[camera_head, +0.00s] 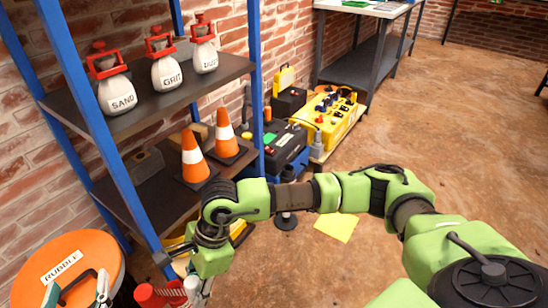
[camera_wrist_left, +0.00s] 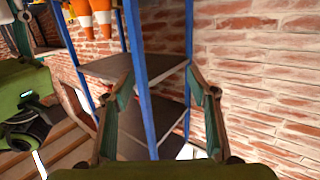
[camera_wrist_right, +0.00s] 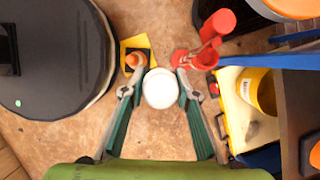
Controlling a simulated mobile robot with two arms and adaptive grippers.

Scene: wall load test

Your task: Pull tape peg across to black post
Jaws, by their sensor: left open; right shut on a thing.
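My right gripper (camera_wrist_right: 161,76) is shut on a white round-topped object (camera_wrist_right: 160,90) seen from above in the right wrist view; I cannot tell whether it is the tape peg. In the head view my right arm reaches across to the lower left. A black post (camera_head: 286,200) on a round black base stands on the floor beyond that arm, partly hidden by it. My left gripper (camera_head: 77,288) is open and empty in the head view, in front of the orange RUBBLE bucket (camera_head: 62,262). The left wrist view shows its fingers apart before a blue shelf upright (camera_wrist_left: 141,75).
Red cylinders (camera_wrist_right: 208,42) stand close to the right gripper's fingertip. The blue-framed shelf (camera_head: 225,68) holds weights labelled SAND (camera_head: 118,97) and GRIT (camera_head: 167,76), and orange cones (camera_head: 193,158). A yellow floor mat (camera_head: 336,226) lies beyond my arm. Open floor lies to the right.

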